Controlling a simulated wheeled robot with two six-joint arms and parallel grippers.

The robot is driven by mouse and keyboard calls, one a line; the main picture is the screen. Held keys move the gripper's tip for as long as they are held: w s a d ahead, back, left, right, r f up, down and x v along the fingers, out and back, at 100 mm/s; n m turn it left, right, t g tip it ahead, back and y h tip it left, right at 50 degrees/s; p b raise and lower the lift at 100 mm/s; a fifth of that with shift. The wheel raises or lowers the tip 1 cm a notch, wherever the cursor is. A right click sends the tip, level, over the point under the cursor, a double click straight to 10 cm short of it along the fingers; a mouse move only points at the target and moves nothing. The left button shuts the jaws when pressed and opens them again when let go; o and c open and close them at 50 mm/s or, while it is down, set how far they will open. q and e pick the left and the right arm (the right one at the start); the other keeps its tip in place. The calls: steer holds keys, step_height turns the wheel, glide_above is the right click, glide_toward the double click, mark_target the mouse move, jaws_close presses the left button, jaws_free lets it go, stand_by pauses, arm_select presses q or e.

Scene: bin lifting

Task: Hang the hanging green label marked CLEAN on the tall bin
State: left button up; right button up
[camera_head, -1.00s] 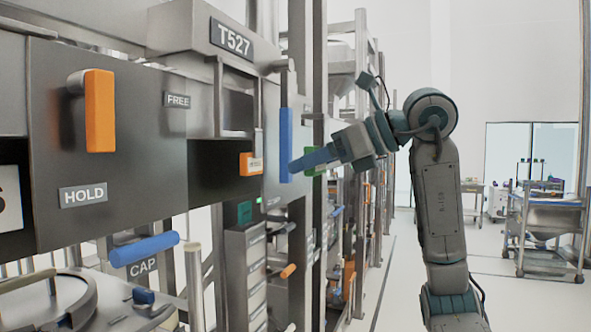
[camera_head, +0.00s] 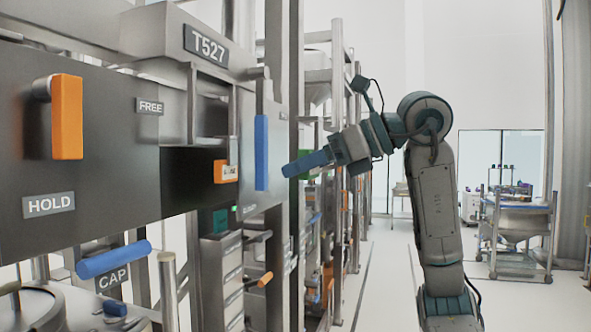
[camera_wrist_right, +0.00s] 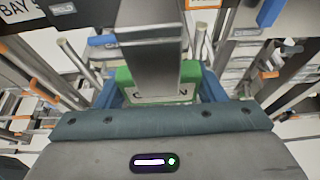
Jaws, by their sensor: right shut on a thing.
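My right gripper (camera_head: 292,170) has blue fingers and reaches left from the raised right arm in the head view. It is shut on the green label (camera_wrist_right: 190,72), which shows between the blue fingers in the right wrist view. I cannot pick out the tall bin with certainty in either view. My left gripper is not in view.
A steel machine marked T527 (camera_head: 206,46) fills the left, with an orange handle (camera_head: 67,117), a vertical blue handle (camera_head: 261,152) and a lower blue handle (camera_head: 114,259). A steel wheeled cart (camera_head: 520,220) stands far right. The aisle floor (camera_head: 390,270) between is clear.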

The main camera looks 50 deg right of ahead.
steer(key=shift+s+d+f+b, duration=0.1)
steer(key=shift+s+d+b, duration=0.15)
steer(key=shift+s, duration=0.4)
steer(key=shift+s+d+b, duration=0.15)
steer(key=shift+s+d, duration=0.15)
steer(key=shift+s, duration=0.3)
steer(key=shift+s+d, duration=0.2)
steer(key=shift+s, duration=0.35)
steer(key=shift+s+d+b, duration=0.2)
steer(key=shift+s+b, duration=0.15)
steer(key=shift+s, duration=0.05)
steer(key=b, duration=0.2)
glide_toward(315, 171)
steer(key=s+d+f, duration=0.2)
steer(key=s, duration=0.3)
steer(key=shift+f, duration=0.4)
